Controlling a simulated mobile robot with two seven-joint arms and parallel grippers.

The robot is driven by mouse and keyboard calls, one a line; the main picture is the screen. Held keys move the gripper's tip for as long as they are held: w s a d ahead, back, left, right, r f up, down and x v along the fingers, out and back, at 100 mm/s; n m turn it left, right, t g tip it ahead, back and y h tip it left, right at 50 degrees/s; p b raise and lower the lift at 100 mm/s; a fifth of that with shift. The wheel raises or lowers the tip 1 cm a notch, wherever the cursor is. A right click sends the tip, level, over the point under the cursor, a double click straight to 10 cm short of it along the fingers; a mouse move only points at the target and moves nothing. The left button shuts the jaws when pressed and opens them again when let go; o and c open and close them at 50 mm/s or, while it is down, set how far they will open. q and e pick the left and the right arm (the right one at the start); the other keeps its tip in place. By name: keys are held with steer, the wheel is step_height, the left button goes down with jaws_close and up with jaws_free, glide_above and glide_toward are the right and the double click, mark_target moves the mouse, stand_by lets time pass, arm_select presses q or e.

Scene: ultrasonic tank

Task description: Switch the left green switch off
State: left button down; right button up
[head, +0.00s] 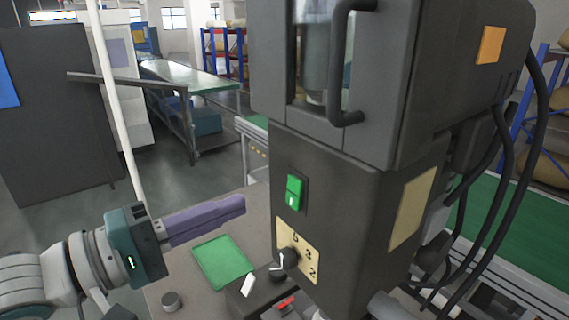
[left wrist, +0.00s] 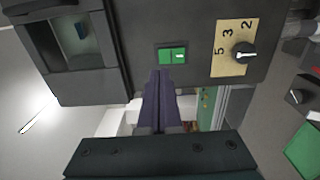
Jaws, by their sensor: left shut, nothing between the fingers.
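The green switch (head: 294,192) is a rocker in a dark frame on the front of the dark grey machine, above a dial. A white mark shows on its lower half. In the left wrist view the green switch (left wrist: 172,56) lies just beyond my fingertips. My left gripper (head: 243,203) has purple fingers shut together, empty, pointing at the machine. In the head view the tips are left of the switch, with a visible gap. In the left wrist view the left gripper (left wrist: 160,74) lines up with the switch's left half; contact is unclear. My right gripper is out of view.
A black dial (head: 288,259) on a numbered plate sits below the switch. A red switch (head: 286,303) and a green pad (head: 223,262) lie lower on the bench. A door handle (head: 345,70) juts out above. Cables hang at the right.

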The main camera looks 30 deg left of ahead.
arm_select(q)
steer(key=shift+r+b+v, duration=0.25)
steer(key=shift+b+v, duration=0.05)
steer(key=shift+v, duration=1.15)
steer(key=shift+r+b+v, duration=0.2)
steer(key=shift+b+v, duration=0.05)
steer(key=shift+v, duration=1.2)
steer(key=s+d+f+m+g+y+p, duration=0.2)
steer(key=d+f+m+g+y+p, duration=0.2)
steer(key=d+m+g+y+p, duration=0.25)
steer(key=s+d+r+m+g, duration=0.2)
steer(key=s+m+g, duration=0.4)
steer(key=s+m, duration=0.3)
steer(key=shift+s+r+g+p, duration=0.3)
steer(key=shift+r+g, duration=0.05)
steer(key=shift+r, duration=0.05)
steer(key=shift+y, duration=0.25)
